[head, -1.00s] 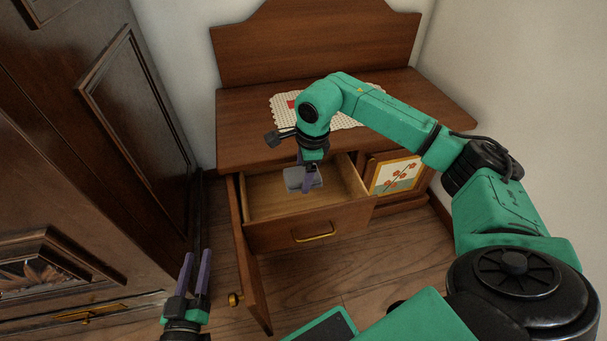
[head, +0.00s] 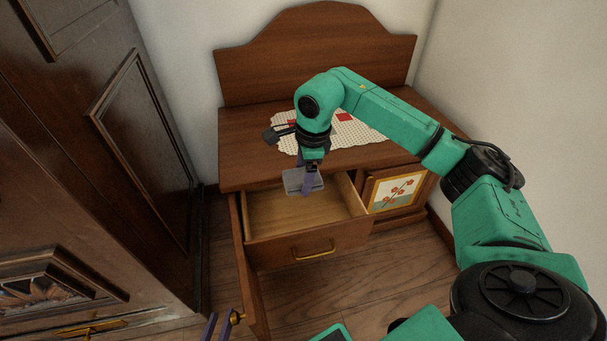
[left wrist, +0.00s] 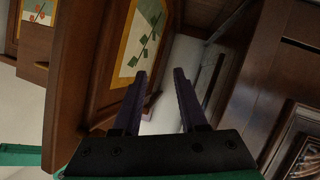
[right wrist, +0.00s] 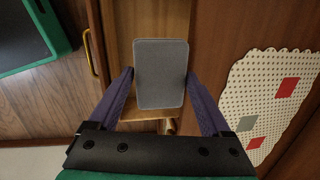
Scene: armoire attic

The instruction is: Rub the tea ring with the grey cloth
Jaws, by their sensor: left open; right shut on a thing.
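The grey cloth (head: 292,181) is a folded pad, held in my right gripper (head: 305,188) above the open drawer, near the desk's front edge. In the right wrist view the cloth (right wrist: 161,72) sits between the two purple fingers, shut on its sides. My left gripper (head: 216,322) is open and empty at the bottom of the head view, beside the open cabinet door (head: 250,270). The left wrist view shows its fingers (left wrist: 160,73) apart. I cannot make out the tea ring in any view; my right arm hides part of the desktop.
The desktop (head: 240,135) carries a dotted, scalloped mat (head: 365,132) with red patches. The drawer (head: 280,215) stands open with a brass handle. A flower-painted door (head: 397,190) is to its right. A dark armoire (head: 100,200) stands at left.

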